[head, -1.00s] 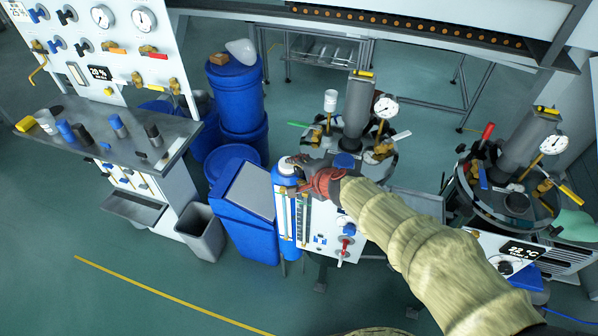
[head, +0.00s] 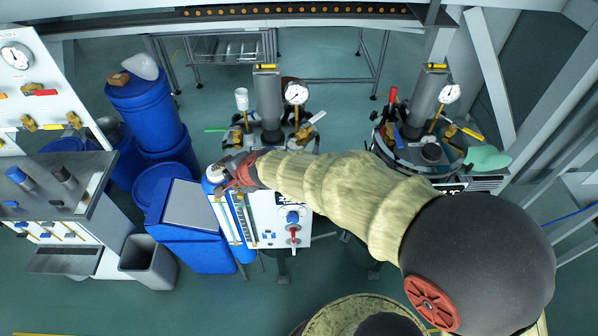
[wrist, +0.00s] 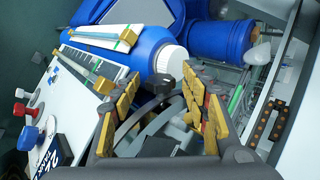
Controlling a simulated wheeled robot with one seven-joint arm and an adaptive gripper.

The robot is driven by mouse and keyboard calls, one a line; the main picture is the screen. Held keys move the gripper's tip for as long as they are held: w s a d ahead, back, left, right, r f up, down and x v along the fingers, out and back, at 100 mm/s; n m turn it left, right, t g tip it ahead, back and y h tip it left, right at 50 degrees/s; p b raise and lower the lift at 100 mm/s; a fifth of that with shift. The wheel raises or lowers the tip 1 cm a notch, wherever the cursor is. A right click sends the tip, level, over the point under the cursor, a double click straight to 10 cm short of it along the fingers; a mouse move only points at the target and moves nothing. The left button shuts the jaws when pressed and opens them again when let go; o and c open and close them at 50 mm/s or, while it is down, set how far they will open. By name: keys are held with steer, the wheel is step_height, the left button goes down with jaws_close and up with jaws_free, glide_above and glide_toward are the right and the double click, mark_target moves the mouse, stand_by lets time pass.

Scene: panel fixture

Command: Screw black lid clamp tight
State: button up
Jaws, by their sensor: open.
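My gripper (head: 236,173) is in the head view at the left end of my sleeved arm, over the top of the blue cylinder beside the white panel. In the wrist view my gripper (wrist: 160,100) is open, with yellow pads on both fingers and nothing held. A small dark knob-like part (wrist: 160,84), possibly the black lid clamp, shows beyond and between the fingers. Grey curved rim parts (wrist: 150,125) lie below it. The left vessel (head: 268,122) stands behind my arm, its lid partly hidden. I cannot tell a lid clamp apart in the head view.
The blue cylinder's white cap (wrist: 172,62) is close ahead of the fingers. A white gauge panel (head: 292,222) stands below my arm. A second vessel (head: 425,150) is at right, blue barrels (head: 145,105) and a grey shelf (head: 60,185) at left. Floor in front is open.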

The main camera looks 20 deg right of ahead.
steer(key=shift+w+r+g+h+p, duration=0.15)
steer(key=shift+g+p, duration=0.3)
steer(key=shift+p, duration=1.3)
steer(key=shift+s+r+g+h+p, duration=0.1)
steer(key=shift+r+g+h+p, duration=0.25)
steer(key=shift+p, duration=1.4)
steer(key=g+p, duration=0.1)
steer(key=p, duration=0.8)
steer(key=g+h+p, duration=0.1)
steer(key=g+p, duration=0.1)
steer(key=p, duration=0.8)
steer(key=shift+w+a+f, duration=0.1)
steer(key=shift+w+a, duration=0.05)
steer(key=shift+w, duration=0.05)
